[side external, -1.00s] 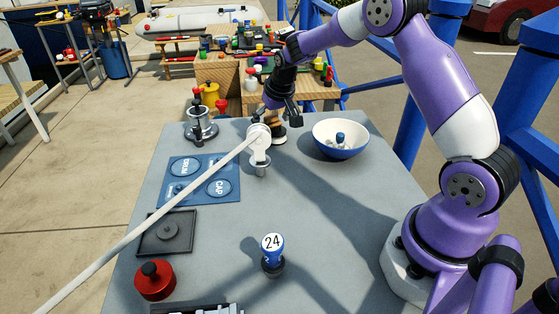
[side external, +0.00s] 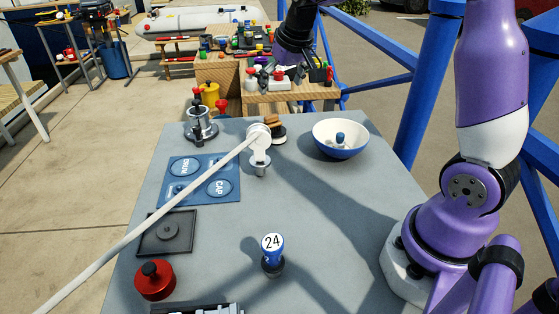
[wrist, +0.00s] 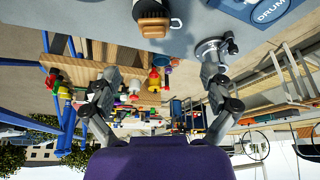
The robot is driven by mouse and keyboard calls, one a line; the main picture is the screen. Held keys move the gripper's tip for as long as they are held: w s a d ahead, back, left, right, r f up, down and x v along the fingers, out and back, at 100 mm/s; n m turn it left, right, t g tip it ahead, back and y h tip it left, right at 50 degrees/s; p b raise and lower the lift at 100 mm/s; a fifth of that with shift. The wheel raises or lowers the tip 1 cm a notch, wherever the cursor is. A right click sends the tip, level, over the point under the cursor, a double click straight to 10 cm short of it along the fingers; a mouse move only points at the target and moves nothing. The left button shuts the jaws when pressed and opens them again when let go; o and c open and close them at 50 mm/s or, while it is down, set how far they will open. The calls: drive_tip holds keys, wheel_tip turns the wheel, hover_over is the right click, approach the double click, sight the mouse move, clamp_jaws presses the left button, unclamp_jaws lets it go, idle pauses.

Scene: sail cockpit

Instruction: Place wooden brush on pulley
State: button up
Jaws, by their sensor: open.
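The wooden brush (side external: 273,121) is at the far edge of the grey table, tan on top, standing on or against a dark and white round piece (side external: 279,134). The brush also shows at the top of the wrist view (wrist: 151,10). A white round pulley-like fitting (side external: 259,137) with a long white line stands just in front and partly hides the brush. I cannot tell whether the round piece under the brush is the pulley. My gripper (side external: 271,74) is open and empty, beyond and above the brush, apart from it. Its spread fingers show in the wrist view (wrist: 160,92).
A blue-white bowl (side external: 341,139) holds a small blue piece to the right. A silver winch (side external: 201,127) stands left, near a blue labelled panel (side external: 198,179). A wooden bench (side external: 290,95) with several coloured items lies behind. The table's right middle is clear.

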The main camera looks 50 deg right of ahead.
drive_tip(key=s+a+n, duration=0.2)
drive_tip(key=s+a, duration=0.3)
drive_tip(key=s, duration=0.4)
drive_tip(key=s+a+r+n+t+y, duration=0.1)
drive_tip(key=s+a+n, duration=0.1)
drive_tip(key=s+a, duration=0.4)
drive_tip(key=s, duration=0.3)
drive_tip(key=shift+y, duration=0.3)
